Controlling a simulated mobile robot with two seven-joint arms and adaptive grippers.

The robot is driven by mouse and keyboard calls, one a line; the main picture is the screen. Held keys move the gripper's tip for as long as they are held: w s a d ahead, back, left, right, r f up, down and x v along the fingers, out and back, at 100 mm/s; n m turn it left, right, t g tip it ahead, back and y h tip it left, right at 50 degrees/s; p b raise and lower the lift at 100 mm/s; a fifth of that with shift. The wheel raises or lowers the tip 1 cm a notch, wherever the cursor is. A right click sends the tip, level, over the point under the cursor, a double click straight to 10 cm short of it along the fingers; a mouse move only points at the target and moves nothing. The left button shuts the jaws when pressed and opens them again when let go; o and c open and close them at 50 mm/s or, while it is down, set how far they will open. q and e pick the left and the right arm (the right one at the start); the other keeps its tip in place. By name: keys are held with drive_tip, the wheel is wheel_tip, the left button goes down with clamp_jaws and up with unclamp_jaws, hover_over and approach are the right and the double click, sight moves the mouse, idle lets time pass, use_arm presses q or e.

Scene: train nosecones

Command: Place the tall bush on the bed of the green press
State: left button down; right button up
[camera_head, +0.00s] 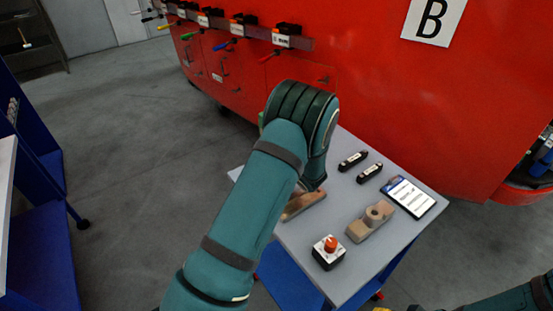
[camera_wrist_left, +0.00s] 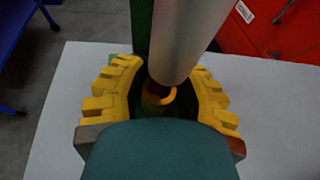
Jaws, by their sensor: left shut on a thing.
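My left gripper (camera_wrist_left: 158,92) has yellow ridged fingers on both sides of a small brown piece with a yellow ring (camera_wrist_left: 157,97), likely the tall bush, and is shut on it. Most of this piece is hidden. A silver cylinder (camera_wrist_left: 184,40) comes down from the top of the wrist view, ending just over it. A green upright (camera_wrist_left: 142,28), likely part of the green press, stands behind. In the head view my left arm hides the gripper, the bush and nearly all of the press. A bit of my right gripper (camera_head: 390,309) shows at the bottom edge.
The grey table (camera_head: 318,255) holds a red-button box (camera_head: 328,251), a wooden block with a round hole (camera_head: 370,221), a tablet (camera_head: 408,196) and two black bars (camera_head: 361,166). Another wooden piece (camera_head: 303,204) is partly behind my arm. A red machine body (camera_head: 400,90) stands behind.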

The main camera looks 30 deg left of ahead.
use_arm(q)
drive_tip(key=c, duration=0.7)
unclamp_jaws()
drive_tip(key=shift+c, duration=0.2)
drive_tip(key=shift+d+r, duration=0.1)
drive_tip(key=shift+r, duration=0.1)
drive_tip(key=v, duration=1.2)
drive_tip(key=shift+f+p, duration=0.15)
drive_tip(key=shift+p, duration=0.25)
drive_tip(key=shift+s+f, duration=0.1)
drive_tip(key=shift+s, duration=0.05)
